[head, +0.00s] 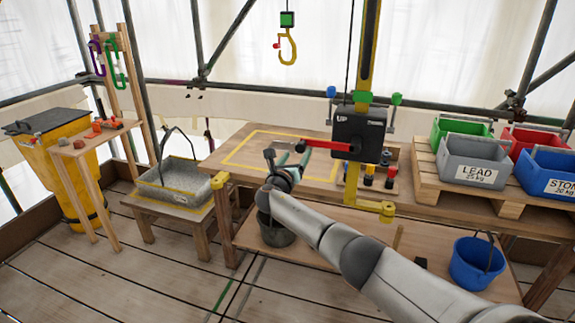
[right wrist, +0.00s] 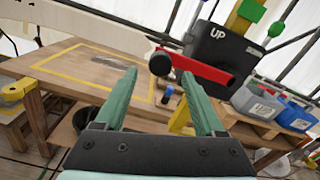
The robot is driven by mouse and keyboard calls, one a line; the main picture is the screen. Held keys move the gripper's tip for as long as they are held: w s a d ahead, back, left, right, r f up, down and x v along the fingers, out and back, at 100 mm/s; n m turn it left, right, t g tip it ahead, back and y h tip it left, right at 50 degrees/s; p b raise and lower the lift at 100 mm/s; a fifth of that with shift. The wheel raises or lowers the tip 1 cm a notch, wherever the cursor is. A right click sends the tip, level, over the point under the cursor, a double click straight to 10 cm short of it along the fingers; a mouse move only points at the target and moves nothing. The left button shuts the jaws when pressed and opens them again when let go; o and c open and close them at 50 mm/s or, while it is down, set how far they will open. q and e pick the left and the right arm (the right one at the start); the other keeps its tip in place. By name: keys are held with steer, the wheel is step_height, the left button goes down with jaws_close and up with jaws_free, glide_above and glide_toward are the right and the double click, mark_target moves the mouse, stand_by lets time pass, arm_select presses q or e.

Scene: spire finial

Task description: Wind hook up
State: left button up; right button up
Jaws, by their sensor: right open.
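The yellow hook (head: 291,47) hangs from a cable under a green block (head: 287,19) at the top of the head view, with nothing on it. A black winch box (head: 357,133) marked UP stands on the yellow post over the bench. Its red crank (head: 328,146) points left. In the right wrist view the red crank (right wrist: 203,68) ends in a dark round knob (right wrist: 160,63). My right gripper (head: 295,157) has teal fingers, open. In the wrist view the knob shows just beyond and between the fingertips; I cannot tell whether they touch. My left gripper is out of view.
The wooden bench (head: 222,158) has a yellow outlined area. A pallet (head: 430,165) at right holds grey, green, red and blue crates. A grey tray (head: 175,187) sits on a low table at left. A yellow bin (head: 62,150) stands further left.

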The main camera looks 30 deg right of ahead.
steer(key=v, duration=0.8)
steer(key=shift+s, duration=0.15)
stand_by(0.4)
steer(key=s+a+f+m+g+y, duration=0.1)
steer(key=s+a+f+m+y, duration=0.3)
steer(key=f, duration=0.5)
steer(key=s+a+f+m+y, duration=0.2)
steer(key=s+a+f+y, duration=0.1)
steer(key=s+a+f, duration=0.55)
steer(key=s+a+f+m+g+y, duration=0.1)
steer(key=s+a+f+m+y, duration=0.25)
steer(key=f, duration=0.75)
steer(key=s+a+f+m+y, duration=0.1)
steer(key=s+a+m+y, duration=0.1)
steer(key=s+m, duration=0.7)
steer(key=s+a+f+m+y, duration=0.1)
steer(key=s+a+m+y, duration=0.2)
steer(key=s+m, duration=0.5)
steer(key=s, duration=0.5)
steer(key=shift+a+f+m+y, duration=0.25)
steer(key=shift+a+m+y, duration=0.1)
